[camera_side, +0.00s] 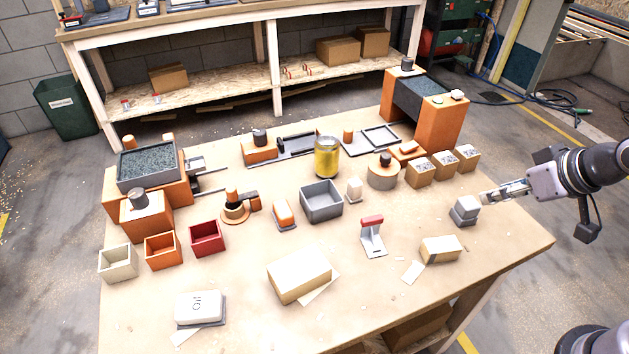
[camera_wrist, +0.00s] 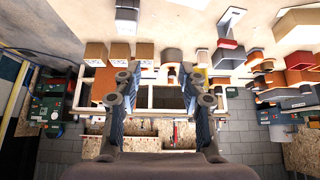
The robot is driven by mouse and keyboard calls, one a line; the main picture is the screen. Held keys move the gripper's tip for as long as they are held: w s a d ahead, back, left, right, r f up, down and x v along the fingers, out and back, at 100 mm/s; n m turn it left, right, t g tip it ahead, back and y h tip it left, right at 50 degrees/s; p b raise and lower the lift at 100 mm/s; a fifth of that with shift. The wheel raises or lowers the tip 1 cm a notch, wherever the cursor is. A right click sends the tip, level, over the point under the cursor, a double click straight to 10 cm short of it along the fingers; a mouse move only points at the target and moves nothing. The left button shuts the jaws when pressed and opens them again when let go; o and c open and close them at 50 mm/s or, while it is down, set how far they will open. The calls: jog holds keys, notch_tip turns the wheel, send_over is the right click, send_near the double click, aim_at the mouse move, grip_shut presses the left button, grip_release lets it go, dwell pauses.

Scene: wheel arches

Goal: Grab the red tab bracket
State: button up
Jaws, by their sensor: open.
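The red tab bracket (camera_side: 373,239) stands upright on the table right of centre in the side view, with a red tab on top and a pale grey foot. In the wrist view what looks like the same bracket (camera_wrist: 231,22) is near the top, its red end toward the picture's middle. My gripper (camera_side: 487,197) is at the table's right edge in the side view, above the surface and well to the right of the bracket. In the wrist view my gripper (camera_wrist: 162,82) has its two fingers spread, with nothing held between them.
A grey-and-white block (camera_side: 466,209) stands just below my gripper. A cardboard box (camera_side: 440,249) sits right of the bracket. A grey open bin (camera_side: 321,202), a small white piece (camera_side: 354,190) and a yellow can (camera_side: 327,158) stand behind it. The table immediately around the bracket is clear.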

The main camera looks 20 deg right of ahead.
jog(key=w+a+r+n+g, duration=0.2)
jog(key=w+a+n, duration=0.2)
jog(key=w+n, duration=0.1)
jog(key=n+g, duration=0.5)
jog(key=n, duration=0.6)
send_near(371, 218)
jog(key=shift+s+a, duration=0.15)
jog(key=shift+a, duration=0.05)
jog(key=shift+a+f, duration=0.25)
jog(key=shift+f, duration=0.2)
notch_tip(371, 218, down, 5)
jog(key=shift+r, duration=0.1)
jog(key=shift+d+f, duration=0.2)
jog(key=shift+f, duration=1.2)
jog(key=shift+d+f, duration=0.2)
jog(key=shift+f, duration=1.2)
jog(key=shift+c, duration=0.4)
grip_shut()
